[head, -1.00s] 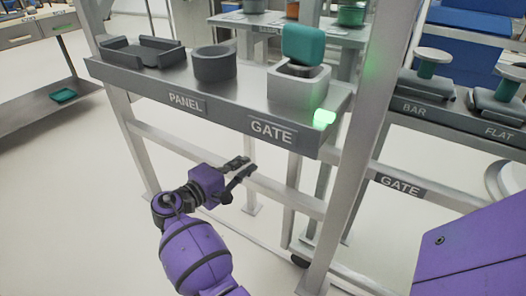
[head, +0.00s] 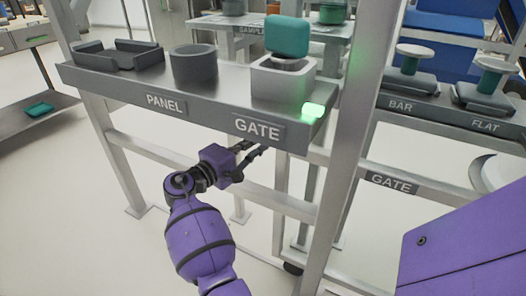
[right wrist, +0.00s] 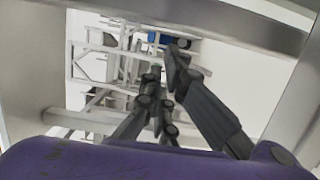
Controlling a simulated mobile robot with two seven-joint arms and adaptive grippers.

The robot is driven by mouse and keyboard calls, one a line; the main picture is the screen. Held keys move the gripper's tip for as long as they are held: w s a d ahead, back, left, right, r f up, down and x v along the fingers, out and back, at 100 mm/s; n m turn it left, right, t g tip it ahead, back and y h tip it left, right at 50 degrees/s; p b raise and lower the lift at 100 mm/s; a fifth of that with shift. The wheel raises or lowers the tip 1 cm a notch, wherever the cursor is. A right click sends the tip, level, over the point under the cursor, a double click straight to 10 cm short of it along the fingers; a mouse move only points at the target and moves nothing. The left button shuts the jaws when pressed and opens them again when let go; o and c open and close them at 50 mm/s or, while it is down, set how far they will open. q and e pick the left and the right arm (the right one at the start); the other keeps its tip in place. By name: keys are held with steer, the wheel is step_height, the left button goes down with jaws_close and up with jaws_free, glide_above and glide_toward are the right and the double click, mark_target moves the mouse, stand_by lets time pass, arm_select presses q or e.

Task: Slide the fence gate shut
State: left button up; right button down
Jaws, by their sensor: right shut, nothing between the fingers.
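The fence gate (head: 345,150) is a grey metal frame at right of centre in the head view. It has a tall post, a rail with a GATE plate (head: 391,183) and a black wheel (head: 292,268) at its foot. My right gripper (head: 264,149) is shut and empty, just below the shelf's GATE sign. It is left of the gate post and appears apart from it. The right wrist view shows its dark fingers (right wrist: 170,75) among grey bars, which I cannot match to the gate with certainty. My left gripper is not in view.
A grey shelf (head: 125,92) overhangs my right gripper, bearing a tray (head: 118,58), a dark ring (head: 194,67) and a block with a teal top (head: 286,82). A green light (head: 313,110) glows on its edge. Open floor lies at left.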

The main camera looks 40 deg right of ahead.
mark_target(315, 156)
steer(key=shift+s+d, duration=0.3)
steer(key=shift+s, duration=0.3)
